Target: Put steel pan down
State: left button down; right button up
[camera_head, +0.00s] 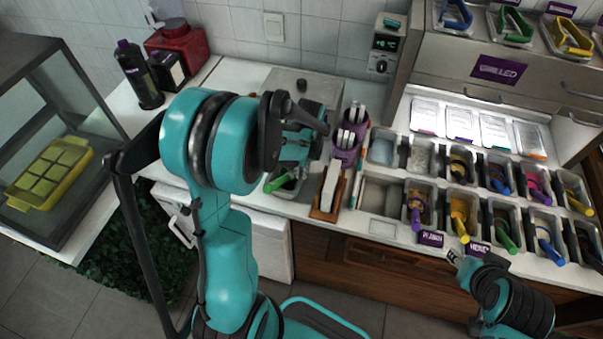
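A small steel pan (289,187) with a green-handled utensil (279,183) in it is at the counter's front edge, in the middle left of the head view. My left gripper (294,160) points down right over the pan, its fingers at or near the far rim. My own arm hides part of the pan and fingers, so I cannot tell whether they grip it or whether the pan rests on the counter. My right gripper (455,257) is low at the right, in front of the topping counter and apart from the pan; its finger opening is unclear.
Two rows of topping pans (463,211) with coloured utensils fill the right counter. A purple holder (347,147) and a brown wooden holder (329,196) stand close right of the pan. A glass case (45,140) with a yellow tray (50,175) is at the left.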

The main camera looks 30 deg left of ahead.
pick_arm(q)
jog(key=shift+r, duration=0.1)
jog(key=shift+s, duration=0.1)
jog(key=c, duration=1.7)
grip_release()
jog(key=shift+r, duration=0.4)
notch_tip(320, 180, up, 10)
jog(key=p, duration=0.4)
jog(key=s+d+r+m+t, duration=0.1)
jog(key=s+d+r+t, duration=0.1)
jog(key=s+d, duration=0.1)
jog(key=s+d+r+t, duration=0.2)
jog(key=s+d+t, duration=0.1)
jog(key=s+d, duration=0.1)
jog(key=s+d+r+m+t, duration=0.1)
jog(key=s+d+r+t, duration=0.1)
jog(key=s+d+r, duration=0.1)
jog(key=shift+s+d+m+h, duration=0.3)
jog(key=shift+s+d+h, duration=0.1)
jog(key=shift+s, duration=0.1)
